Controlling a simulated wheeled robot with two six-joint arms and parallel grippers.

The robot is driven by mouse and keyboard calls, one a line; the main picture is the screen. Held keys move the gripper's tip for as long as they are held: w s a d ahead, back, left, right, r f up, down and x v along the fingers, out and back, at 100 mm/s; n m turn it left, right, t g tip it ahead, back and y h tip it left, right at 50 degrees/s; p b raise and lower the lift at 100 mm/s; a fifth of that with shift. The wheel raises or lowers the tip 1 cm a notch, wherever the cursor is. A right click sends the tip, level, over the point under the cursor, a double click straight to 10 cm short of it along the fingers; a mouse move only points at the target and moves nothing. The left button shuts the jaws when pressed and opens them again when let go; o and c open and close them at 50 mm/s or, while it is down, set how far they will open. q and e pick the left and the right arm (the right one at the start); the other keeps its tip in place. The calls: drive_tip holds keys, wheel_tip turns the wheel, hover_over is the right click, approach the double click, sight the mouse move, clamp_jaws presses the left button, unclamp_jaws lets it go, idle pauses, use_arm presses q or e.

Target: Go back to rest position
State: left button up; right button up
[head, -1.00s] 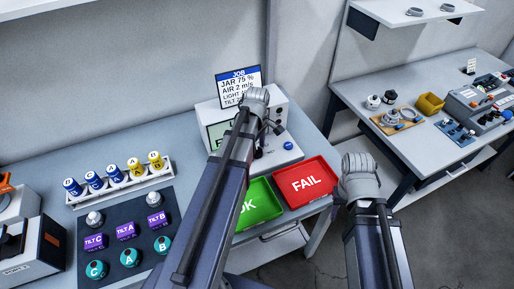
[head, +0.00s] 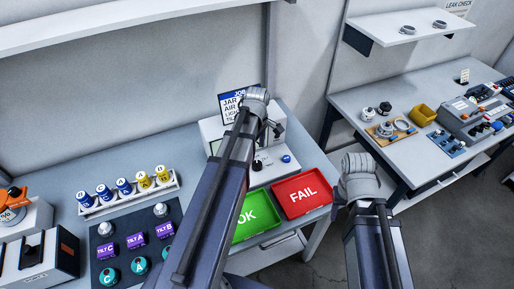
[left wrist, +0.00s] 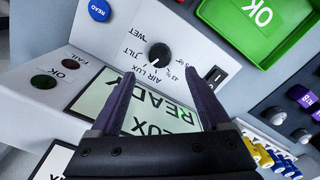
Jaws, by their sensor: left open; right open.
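My left gripper (head: 268,122) is in front of the white test device (head: 212,130) on the near bench. In the left wrist view my left gripper (left wrist: 162,92) is open and empty, its two dark fingers spread over the device's panel, with the knob (left wrist: 159,55) and the READY display (left wrist: 160,115) between and beyond them. I cannot tell how far the fingers are from the panel. My right gripper (head: 359,165) is up in front of the gap between the benches, right of the red FAIL tray (head: 303,212). Its fingers are hard to make out, and it holds nothing visible.
The green OK tray (head: 262,236) lies left of the FAIL tray. Blue and yellow cylinders stand in a rack (head: 130,200) at left, behind a dark mat (head: 102,238) with purple and teal sensors. A second bench (head: 390,150) stands at right, under a shelf (head: 400,32).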

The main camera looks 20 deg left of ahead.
use_arm(q)
drive_tip(key=shift+d, duration=0.1)
idle(0.4)
drive_tip(key=s+d+m, duration=0.6)
drive_tip(key=d+m, duration=0.4)
drive_tip(key=s+d+m+y, duration=0.1)
drive_tip(key=s+d+m, duration=0.6)
drive_tip(key=d+m, duration=0.4)
drive_tip(key=shift+d+f+b, duration=0.15)
drive_tip(key=shift+f+b, duration=0.1)
drive_tip(key=shift+b, duration=0.15)
